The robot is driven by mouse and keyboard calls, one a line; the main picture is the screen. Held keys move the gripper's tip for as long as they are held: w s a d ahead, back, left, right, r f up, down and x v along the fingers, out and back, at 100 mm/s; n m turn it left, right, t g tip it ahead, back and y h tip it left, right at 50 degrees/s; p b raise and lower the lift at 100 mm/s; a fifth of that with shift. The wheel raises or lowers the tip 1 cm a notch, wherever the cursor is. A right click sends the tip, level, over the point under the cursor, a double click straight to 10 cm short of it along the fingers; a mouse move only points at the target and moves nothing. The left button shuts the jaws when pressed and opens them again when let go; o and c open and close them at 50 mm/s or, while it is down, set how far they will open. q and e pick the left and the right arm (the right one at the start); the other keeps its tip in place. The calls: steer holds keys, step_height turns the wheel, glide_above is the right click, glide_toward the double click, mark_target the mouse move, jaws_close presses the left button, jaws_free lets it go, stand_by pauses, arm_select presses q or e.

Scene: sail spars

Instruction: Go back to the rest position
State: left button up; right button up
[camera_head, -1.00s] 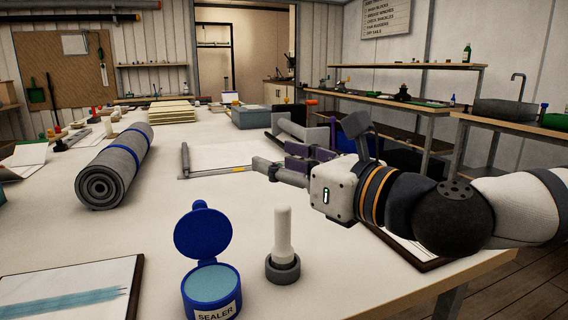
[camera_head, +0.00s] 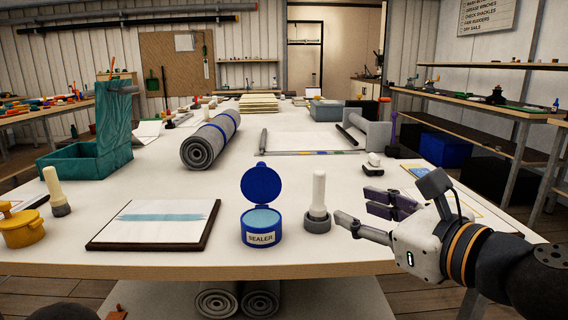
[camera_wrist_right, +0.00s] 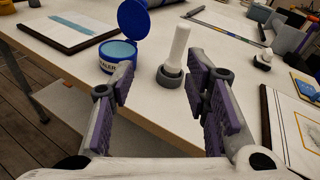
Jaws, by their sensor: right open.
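My right gripper (camera_head: 358,212) is open and empty over the front right part of the table (camera_head: 330,245). Its two purple-padded fingers (camera_wrist_right: 165,100) show apart in the right wrist view, with nothing between them. A white-handled tool in a grey ring holder (camera_head: 318,205) stands upright just left of the fingers, and it also shows beyond the fingertips in the right wrist view (camera_wrist_right: 176,55). An open blue sealer pot (camera_head: 262,220) stands left of that. My left gripper is not in view.
A framed board with a teal stripe (camera_head: 155,222) lies left of the pot. A teal box (camera_head: 85,160), a yellow pot (camera_head: 22,228) and a grey roll (camera_head: 210,140) are further left or back. The table's front edge is close to my right gripper.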

steer(key=s+a+f+n+g, duration=0.1)
steer(key=a+f+n+g, duration=0.15)
steer(key=f, duration=0.45)
steer(key=s+a+f+n+g, duration=0.2)
steer(key=f+n, duration=0.1)
steer(key=f, duration=0.4)
steer(key=s+f+n+g+h+p, duration=0.2)
steer(key=s+f+n+g, duration=0.3)
steer(key=s+f, duration=0.6)
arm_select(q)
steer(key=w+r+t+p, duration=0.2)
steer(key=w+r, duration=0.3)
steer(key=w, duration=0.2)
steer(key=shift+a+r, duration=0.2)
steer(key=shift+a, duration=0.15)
arm_select(e)
steer(key=s+d+f+n+g+h, duration=0.2)
steer(key=s+d+f+n, duration=0.1)
steer(key=s, duration=0.6)
steer(key=s+d+f+n+g+h, duration=0.1)
steer(key=s+d+f+n+g, duration=0.1)
steer(key=s+d+f+n, duration=0.2)
steer(key=s+d+f+n+g+h, duration=0.2)
steer(key=s+d+f+n+g, duration=0.1)
steer(key=s+d+n, duration=0.4)
steer(key=s+f+n, duration=0.1)
steer(key=s+n, duration=0.2)
steer(key=s, duration=0.4)
steer(key=shift+f+h, duration=0.15)
steer(key=shift+h, duration=0.15)
